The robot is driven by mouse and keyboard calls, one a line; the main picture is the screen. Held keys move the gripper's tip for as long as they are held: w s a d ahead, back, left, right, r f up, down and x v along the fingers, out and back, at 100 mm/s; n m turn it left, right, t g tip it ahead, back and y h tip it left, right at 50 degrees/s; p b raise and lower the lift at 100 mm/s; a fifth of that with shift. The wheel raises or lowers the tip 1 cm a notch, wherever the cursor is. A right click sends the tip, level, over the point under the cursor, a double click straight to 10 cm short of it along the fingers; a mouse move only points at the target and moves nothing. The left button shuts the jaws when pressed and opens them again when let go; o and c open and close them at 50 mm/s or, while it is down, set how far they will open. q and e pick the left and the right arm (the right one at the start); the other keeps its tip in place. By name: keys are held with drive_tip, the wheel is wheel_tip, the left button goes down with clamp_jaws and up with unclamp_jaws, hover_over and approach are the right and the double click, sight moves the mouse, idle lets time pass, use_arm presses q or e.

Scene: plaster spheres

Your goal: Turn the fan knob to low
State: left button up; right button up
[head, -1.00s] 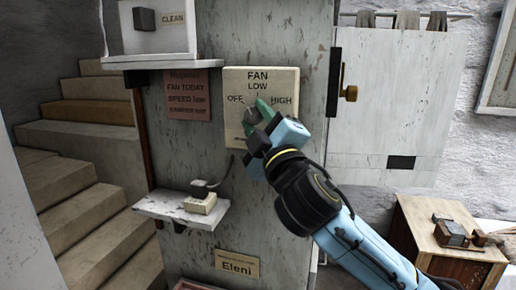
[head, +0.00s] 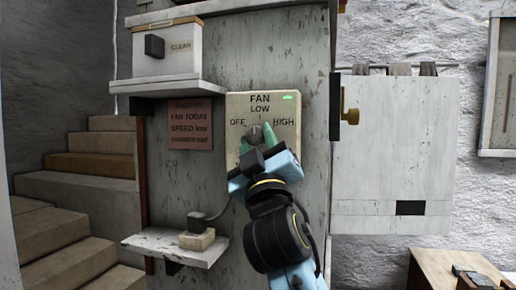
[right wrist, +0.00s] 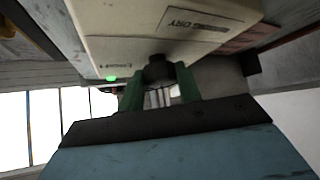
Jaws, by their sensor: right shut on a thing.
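The cream fan panel (head: 238,107) is on the grey post, marked OFF at left, LOW at top and HIGH at right. Its dark knob (head: 256,132) sits below LOW and also shows in the right wrist view (right wrist: 158,70). My right gripper (head: 257,137) is shut on the knob, with a green finger on each side; the wrist view shows the fingers (right wrist: 160,88) too. The knob's pointer is too small and covered to read. A small green light (head: 289,97) glows at the panel's upper right. My left gripper is out of view.
A reddish notice (head: 190,125) reading "FAN TODAY SPEED low" hangs left of the panel. A shelf (head: 165,88) with a white box is above it, and a small ledge (head: 170,244) with a cabled device is below. A white cabinet door (head: 390,150) stands at the right.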

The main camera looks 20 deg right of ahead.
drive_tip(key=shift+r, duration=0.2)
drive_tip(key=o, duration=0.7)
drive_tip(key=shift+c, duration=0.2)
drive_tip(key=shift+o, duration=1.5)
drive_tip(key=shift+f, duration=0.1)
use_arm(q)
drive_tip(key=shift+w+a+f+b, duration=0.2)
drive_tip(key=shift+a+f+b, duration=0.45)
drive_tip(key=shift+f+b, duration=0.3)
use_arm(e)
drive_tip(key=v, duration=1.3)
drive_tip(key=shift+s, duration=0.2)
